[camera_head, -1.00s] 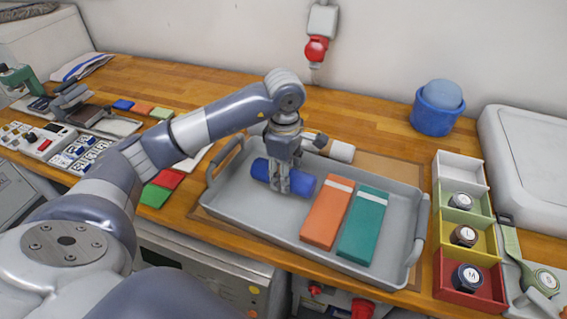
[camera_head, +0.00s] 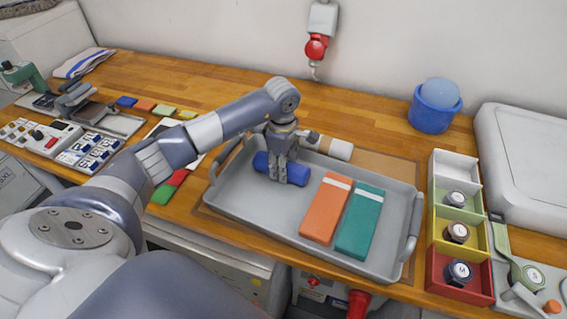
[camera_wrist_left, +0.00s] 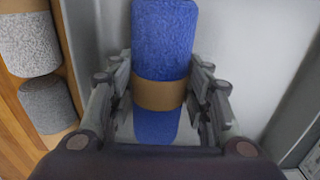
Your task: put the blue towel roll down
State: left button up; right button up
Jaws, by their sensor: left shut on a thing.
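The blue towel roll (camera_head: 261,162) has a brown band around its middle, which shows in the left wrist view (camera_wrist_left: 160,94). My left gripper (camera_head: 283,178) is shut on the roll across its middle, one finger on each side of the band. The roll lies roughly level, low inside the grey tray (camera_head: 250,205), near its back left part. I cannot tell whether its underside touches the tray floor. In the tray, to the right of the roll, lie an orange pack (camera_head: 325,210) and a teal pack (camera_head: 360,225), each with a white stripe. My right gripper is not in view.
A pale roll (camera_head: 340,150) lies behind the tray's back edge. Bins with dark round items (camera_head: 456,233) stand right of the tray, and a blue tub (camera_head: 432,117) is behind. Coloured cards (camera_head: 168,187) lie left. The tray floor in front of the roll is bare.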

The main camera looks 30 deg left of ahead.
pick_arm(q)
jog(key=shift+f, duration=0.15)
jog(key=o, duration=1.1)
jog(key=shift+r, duration=0.35)
jog(key=r+b, duration=0.2)
jog(key=r, duration=0.3)
jog(key=r+b, duration=0.1)
jog(key=r, duration=0.4)
jog(key=shift+s+r+b, duration=0.2)
jog(key=shift+r+b, duration=0.05)
jog(key=shift+b, duration=0.1)
jog(key=shift+r, duration=0.6)
jog(key=shift+r, duration=0.1)
